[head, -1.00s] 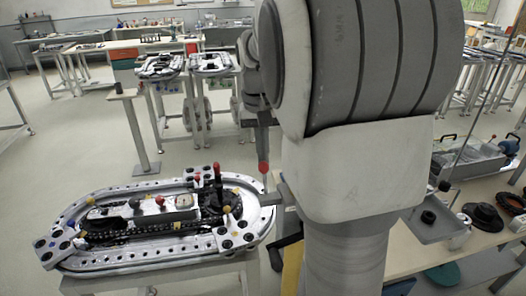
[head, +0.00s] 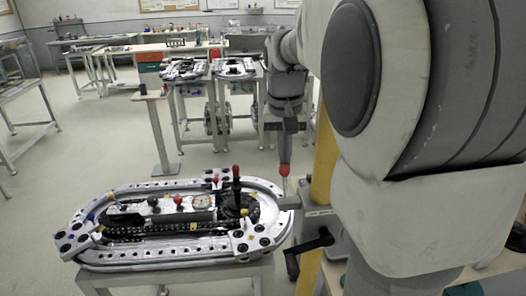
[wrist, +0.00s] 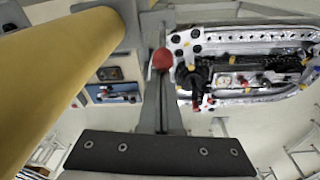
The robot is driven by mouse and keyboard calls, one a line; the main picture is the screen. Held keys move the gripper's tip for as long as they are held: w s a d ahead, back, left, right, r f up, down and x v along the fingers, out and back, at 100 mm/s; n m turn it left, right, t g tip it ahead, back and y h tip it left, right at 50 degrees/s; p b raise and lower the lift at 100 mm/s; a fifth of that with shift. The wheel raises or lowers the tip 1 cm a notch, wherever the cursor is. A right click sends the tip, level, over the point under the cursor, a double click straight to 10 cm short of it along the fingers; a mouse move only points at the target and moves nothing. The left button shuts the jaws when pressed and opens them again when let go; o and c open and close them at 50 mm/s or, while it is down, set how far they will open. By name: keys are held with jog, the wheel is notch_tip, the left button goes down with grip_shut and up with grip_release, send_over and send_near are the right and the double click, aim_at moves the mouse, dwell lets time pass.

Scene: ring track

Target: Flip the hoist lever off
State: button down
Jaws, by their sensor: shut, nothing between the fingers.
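The hoist lever (head: 285,184) is a short grey stem with a red ball knob (head: 284,170), standing upright on a grey arm beside the yellow post (head: 323,160). My gripper (head: 285,158) points down with its fingers together and empty, right above the knob. In the wrist view the red knob (wrist: 162,59) shows at the far end of the closed fingers (wrist: 161,90). I cannot tell whether the fingertips touch it. The lower stem is mostly hidden in the wrist view.
An oval ring track (head: 100,262) on a stand lies left of the lever, with more levers with red and black knobs on it. A black crank handle (head: 312,245) sticks out below the lever. Open floor (head: 60,170) lies to the left.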

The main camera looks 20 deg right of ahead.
aim_at(288, 170)
jog(key=shift+s+a+t+b, duration=0.1)
jog(key=shift+s+t+b, duration=0.35)
jog(key=shift+b, duration=0.4)
jog(key=s+t+b, duration=0.1)
jog(key=t+b, duration=0.1)
jog(key=b, duration=0.3)
jog(key=s+a+t+h+b, duration=0.1)
jog(key=s+t+b, duration=0.1)
jog(key=b, duration=0.3)
jog(key=shift+s+r+h, duration=0.1)
jog(key=shift+r+h, duration=0.1)
jog(key=shift+h, duration=0.1)
jog(key=s+t+b, duration=0.1)
jog(key=b, duration=0.3)
jog(key=s+t+h+b, duration=0.1)
jog(key=t+b, duration=0.1)
jog(key=b, duration=0.3)
jog(key=s+a+t+b, duration=0.1)
jog(key=s+t+b, duration=0.1)
jog(key=b, duration=0.3)
jog(key=shift+h, duration=0.3)
jog(key=shift+r+t, duration=0.1)
jog(key=shift+t, duration=0.15)
jog(key=shift+r, duration=0.1)
